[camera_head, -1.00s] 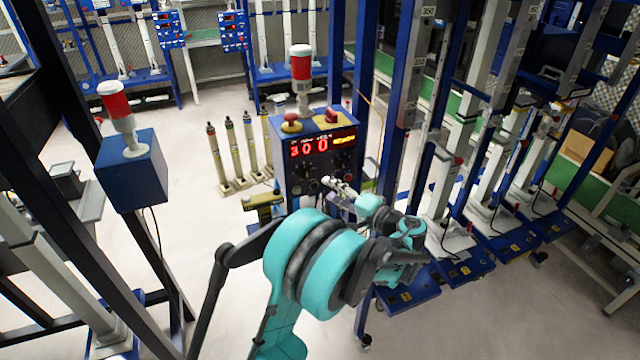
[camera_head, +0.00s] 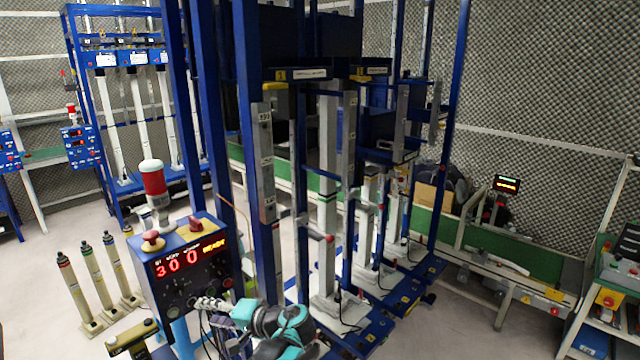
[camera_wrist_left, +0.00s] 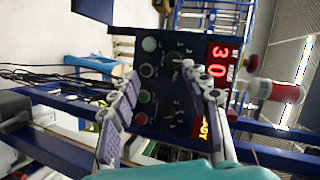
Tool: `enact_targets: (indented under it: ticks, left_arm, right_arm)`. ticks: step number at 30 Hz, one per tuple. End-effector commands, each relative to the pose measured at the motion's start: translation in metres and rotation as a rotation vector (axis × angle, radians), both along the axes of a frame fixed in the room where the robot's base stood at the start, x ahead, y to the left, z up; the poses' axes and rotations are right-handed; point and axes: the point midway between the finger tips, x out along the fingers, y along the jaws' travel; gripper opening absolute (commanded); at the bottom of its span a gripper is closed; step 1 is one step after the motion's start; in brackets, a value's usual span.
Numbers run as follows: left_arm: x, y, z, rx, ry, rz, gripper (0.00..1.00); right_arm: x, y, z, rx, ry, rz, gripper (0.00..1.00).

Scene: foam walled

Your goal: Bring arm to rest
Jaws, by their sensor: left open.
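My left arm, teal and grey, shows at the bottom of the head view. Its gripper (camera_head: 212,304) is in front of the lower part of a blue control box (camera_head: 190,262) with a red "300" display, knobs and a red lamp on top. In the left wrist view my left gripper (camera_wrist_left: 160,76) is open and empty. Its two fingers stand apart, with the box's buttons seen between them. Whether a fingertip touches the box cannot be told. My right gripper is not in view.
A green conveyor (camera_head: 480,242) runs behind. Pale floor (camera_head: 440,325) is open at the lower right.

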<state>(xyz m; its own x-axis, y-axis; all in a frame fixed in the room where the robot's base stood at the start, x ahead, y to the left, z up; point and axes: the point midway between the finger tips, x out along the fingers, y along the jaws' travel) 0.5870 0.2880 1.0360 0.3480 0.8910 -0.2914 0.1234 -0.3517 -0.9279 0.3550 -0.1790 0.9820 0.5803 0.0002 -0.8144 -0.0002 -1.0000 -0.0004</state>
Motion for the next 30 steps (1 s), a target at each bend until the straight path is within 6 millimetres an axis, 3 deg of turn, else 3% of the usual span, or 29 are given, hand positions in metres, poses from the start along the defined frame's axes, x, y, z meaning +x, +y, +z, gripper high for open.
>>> enact_targets:
  ticks: [3,8,18,24,30]
  left_arm:
    - [-0.037,0.006,-0.002,-0.179,0.038,-0.039,0.47]
    - [-0.088,-0.004,-0.013,-0.430,0.055,-0.101,0.47]
    - [-0.194,-0.069,-0.042,-0.941,-0.042,-0.218,0.47]
    - [-0.225,-0.100,-0.051,-1.129,-0.126,-0.254,0.47]
    - [-0.233,-0.110,-0.053,-1.185,-0.155,-0.265,0.47]
  right_arm:
    - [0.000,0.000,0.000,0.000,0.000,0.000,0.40]
    - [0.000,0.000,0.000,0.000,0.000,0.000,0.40]
    - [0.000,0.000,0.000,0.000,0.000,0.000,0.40]
    - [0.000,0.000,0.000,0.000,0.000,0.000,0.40]
    - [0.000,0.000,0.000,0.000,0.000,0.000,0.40]
